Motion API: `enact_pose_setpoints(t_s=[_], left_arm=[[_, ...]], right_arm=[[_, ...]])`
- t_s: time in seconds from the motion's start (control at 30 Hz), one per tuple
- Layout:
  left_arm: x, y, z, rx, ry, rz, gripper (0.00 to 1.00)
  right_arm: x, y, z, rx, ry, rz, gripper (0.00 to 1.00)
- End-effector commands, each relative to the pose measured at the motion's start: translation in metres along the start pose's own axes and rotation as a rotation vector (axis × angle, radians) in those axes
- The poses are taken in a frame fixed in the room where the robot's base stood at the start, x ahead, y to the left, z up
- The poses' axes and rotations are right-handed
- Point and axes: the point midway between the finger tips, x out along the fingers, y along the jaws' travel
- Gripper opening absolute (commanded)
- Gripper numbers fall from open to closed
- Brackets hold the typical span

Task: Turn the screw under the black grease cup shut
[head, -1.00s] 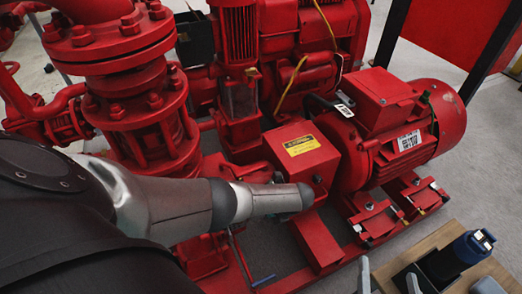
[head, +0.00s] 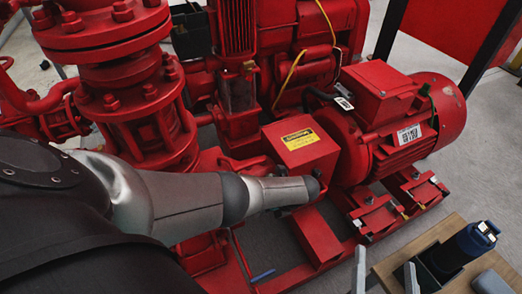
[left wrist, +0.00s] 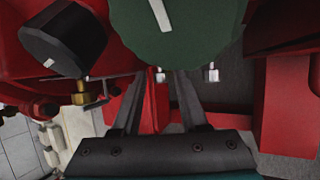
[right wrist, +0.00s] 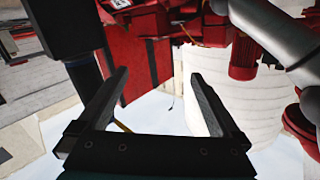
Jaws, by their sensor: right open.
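In the left wrist view the black grease cup (left wrist: 64,38) is at the upper left, with a white mark on it. A brass fitting with a small screw (left wrist: 84,95) sits below it. A green cup (left wrist: 160,28) is at the top centre. My left gripper (left wrist: 161,76) is open, its fingertips partly hidden by the green cup. The black cup and its screw are left of the fingers, not between them. In the head view my left arm hides this gripper and the cups. My right gripper (head: 386,276) is open and empty at the lower edge; its fingers (right wrist: 155,85) also show in the right wrist view.
The red motor (head: 400,125) and a red box with a yellow label (head: 302,150) stand beyond my left arm. A large red flanged pipe (head: 125,95) is at the left. A wooden table (head: 425,245) with a dark blue device (head: 465,247) is at the lower right.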

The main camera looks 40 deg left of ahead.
Motion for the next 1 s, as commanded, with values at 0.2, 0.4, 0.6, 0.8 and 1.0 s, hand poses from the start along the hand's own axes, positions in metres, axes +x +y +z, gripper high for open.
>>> enact_pose_setpoints(t_s=[0.2, 0.4, 0.6, 0.8, 1.0], left_arm=[[0.0, 0.0, -0.001, 0.0, 0.0, 0.0, 0.53], [-0.002, 0.0, -0.001, 0.001, 0.001, -0.001, 0.53], [-0.011, 0.0, 0.0, 0.001, 0.001, -0.002, 0.53], [-0.023, 0.0, 0.0, 0.001, 0.001, -0.002, 0.53], [-0.035, 0.0, 0.0, 0.001, 0.0, -0.001, 0.53]], right_arm=[[0.0, 0.0, 0.0, 0.0, -0.001, 0.0, 1.0], [0.0, 0.0, 0.001, -0.001, -0.01, 0.001, 1.0], [0.005, 0.007, 0.002, -0.022, -0.087, 0.016, 1.0], [0.007, 0.017, 0.008, -0.048, -0.206, 0.038, 1.0], [0.005, 0.028, 0.013, -0.071, -0.326, 0.066, 1.0]])
